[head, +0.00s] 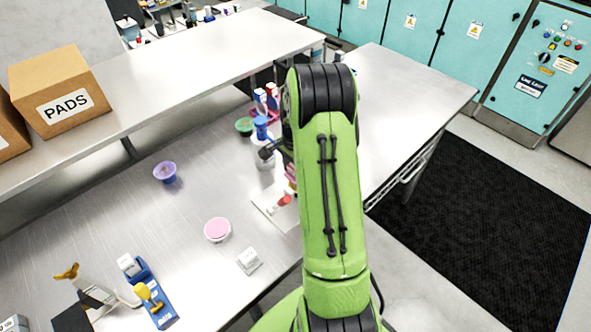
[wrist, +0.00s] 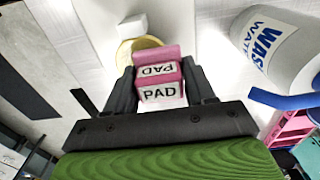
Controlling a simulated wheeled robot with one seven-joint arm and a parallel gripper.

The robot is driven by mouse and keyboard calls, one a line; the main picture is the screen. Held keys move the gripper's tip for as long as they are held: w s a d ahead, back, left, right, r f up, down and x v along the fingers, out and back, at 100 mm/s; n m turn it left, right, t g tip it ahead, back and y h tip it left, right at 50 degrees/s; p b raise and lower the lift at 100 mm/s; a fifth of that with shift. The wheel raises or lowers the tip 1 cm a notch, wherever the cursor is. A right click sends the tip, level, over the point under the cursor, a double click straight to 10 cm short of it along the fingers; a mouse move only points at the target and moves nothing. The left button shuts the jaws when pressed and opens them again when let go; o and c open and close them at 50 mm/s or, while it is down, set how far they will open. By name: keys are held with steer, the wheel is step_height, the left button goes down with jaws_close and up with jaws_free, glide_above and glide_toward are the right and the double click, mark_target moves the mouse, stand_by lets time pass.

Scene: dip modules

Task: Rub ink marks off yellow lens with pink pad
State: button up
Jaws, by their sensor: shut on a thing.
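The pink pad (wrist: 160,92), with white labels reading PAD, is held between the fingers of my gripper (wrist: 161,80) in the wrist view. My gripper is shut on it. The yellow lens (wrist: 124,52) shows as a pale yellow round thing just beyond the pad, partly covered by it. I cannot tell whether the pad touches the lens. No ink marks can be made out. In the head view my green arm hides the lens and most of my gripper; a bit of pink (head: 291,172) shows at the arm's left edge.
A white wash bottle (wrist: 283,48) with a blue top stands close to the right in the wrist view. A white board (head: 268,207), a pink-filled dish (head: 217,230), a purple cup (head: 166,172) and a blue tape dispenser (head: 158,300) are on the bench. A PADS box (head: 62,75) sits on the shelf.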

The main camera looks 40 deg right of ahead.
steer(key=shift+s+r+p, duration=0.1)
steer(key=shift+r+p, duration=2)
steer(key=shift+r, duration=1.2)
steer(key=shift+f, duration=0.1)
